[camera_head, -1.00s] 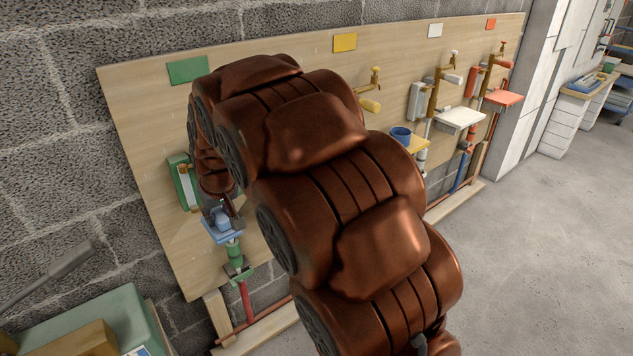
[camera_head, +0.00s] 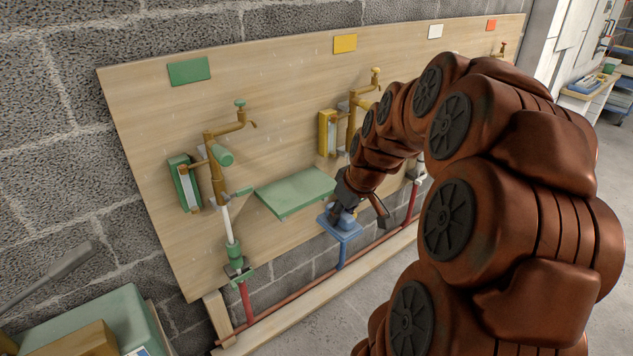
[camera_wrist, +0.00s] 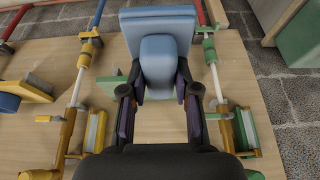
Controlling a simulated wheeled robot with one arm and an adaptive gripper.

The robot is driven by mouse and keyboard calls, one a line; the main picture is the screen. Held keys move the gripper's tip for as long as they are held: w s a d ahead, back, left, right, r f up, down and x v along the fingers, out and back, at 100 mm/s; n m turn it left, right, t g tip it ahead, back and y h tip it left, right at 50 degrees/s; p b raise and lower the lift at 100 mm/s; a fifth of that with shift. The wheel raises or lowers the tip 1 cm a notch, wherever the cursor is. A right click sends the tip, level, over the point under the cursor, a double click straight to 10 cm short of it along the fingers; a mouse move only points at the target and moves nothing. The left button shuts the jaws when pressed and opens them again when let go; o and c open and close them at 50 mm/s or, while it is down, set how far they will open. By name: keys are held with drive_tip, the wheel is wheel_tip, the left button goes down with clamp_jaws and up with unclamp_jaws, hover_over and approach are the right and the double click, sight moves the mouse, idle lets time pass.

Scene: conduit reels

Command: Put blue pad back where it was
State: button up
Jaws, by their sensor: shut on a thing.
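My gripper (camera_head: 350,200) is shut on the blue pad (camera_head: 340,229), in front of the board just right of the green shelf (camera_head: 295,193). In the wrist view, my gripper (camera_wrist: 160,105) has a finger on each side of the pad's rounded block, and the pad's flat plate (camera_wrist: 135,30) lies beyond it. A blue upright (camera_head: 341,258) shows directly below the pad in the head view. I cannot tell whether the pad touches it. The green station's white pipe (camera_head: 227,222) and green lower fitting (camera_head: 236,268) stand to the left, clear of the pad.
The wooden board (camera_head: 290,90) carries a green tap (camera_head: 240,108) at left and a yellow tap (camera_head: 374,80) further right, both projecting outward. A red pipe (camera_head: 285,316) runs along the bottom. My arm hides much of the board's right part. A green-topped surface (camera_head: 125,315) is at lower left.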

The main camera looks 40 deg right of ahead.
drive_tip(key=s+d, duration=0.6)
drive_tip(key=d, duration=0.2)
drive_tip(key=shift+s+d, duration=0.3)
drive_tip(key=shift+d, duration=0.1)
